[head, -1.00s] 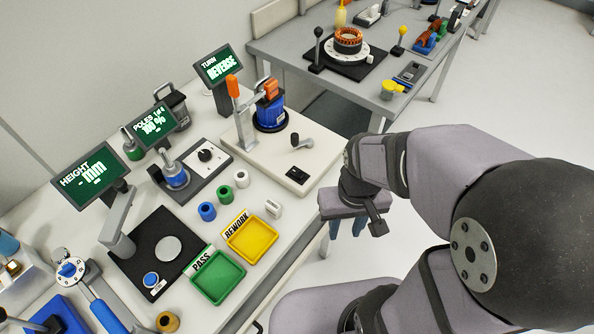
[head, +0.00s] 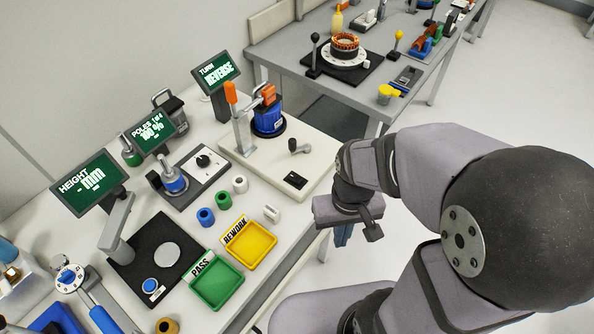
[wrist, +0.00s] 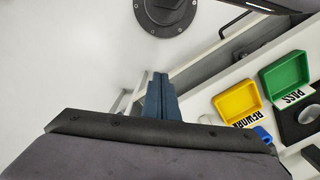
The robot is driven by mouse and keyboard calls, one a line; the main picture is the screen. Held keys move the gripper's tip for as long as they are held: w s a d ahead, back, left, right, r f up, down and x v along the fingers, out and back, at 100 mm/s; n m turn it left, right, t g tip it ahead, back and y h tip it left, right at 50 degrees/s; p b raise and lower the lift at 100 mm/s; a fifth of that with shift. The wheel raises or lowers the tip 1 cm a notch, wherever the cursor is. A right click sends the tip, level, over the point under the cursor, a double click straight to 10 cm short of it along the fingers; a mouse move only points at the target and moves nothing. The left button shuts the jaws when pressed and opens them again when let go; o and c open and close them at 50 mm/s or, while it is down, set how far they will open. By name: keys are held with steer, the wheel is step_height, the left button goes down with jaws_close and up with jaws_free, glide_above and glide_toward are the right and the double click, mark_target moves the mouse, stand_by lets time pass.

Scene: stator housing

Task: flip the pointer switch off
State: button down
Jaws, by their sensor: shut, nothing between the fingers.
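My gripper (head: 342,236) is off the bench's front edge, to the right of and well apart from the knob. Its blue fingers are together and empty; they also show in the wrist view (wrist: 164,98). The knob is not visible in the wrist view.
The yellow REWORK tray (head: 250,246), green PASS tray (head: 217,283) and several small rings stand in front. Screens (head: 153,128) rise behind.

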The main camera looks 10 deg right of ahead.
steer(key=w+a+r+n, duration=0.3)
steer(key=w+r, duration=0.3)
steer(key=w, duration=0.4)
steer(key=w+a+r+n+t+y+p, duration=0.1)
steer(key=w+a+r+n, duration=0.2)
steer(key=w, duration=0.7)
steer(key=shift+a+r+n, duration=0.4)
steer(key=shift+r+n, duration=0.9)
steer(key=shift+r, duration=0.45)
steer(key=shift+w, duration=0.1)
steer(key=shift+f, duration=0.15)
steer(key=p, duration=0.4)
glide_above(296, 179)
step_height(296, 179, down, 12)
steer(key=shift+r, duration=0.25)
steer(key=shift+s+d+f, duration=0.1)
steer(key=shift+s+f, duration=0.05)
steer(key=shift+f, duration=0.35)
steer(key=shift+s+d+f, duration=0.1)
steer(key=shift+f, duration=0.35)
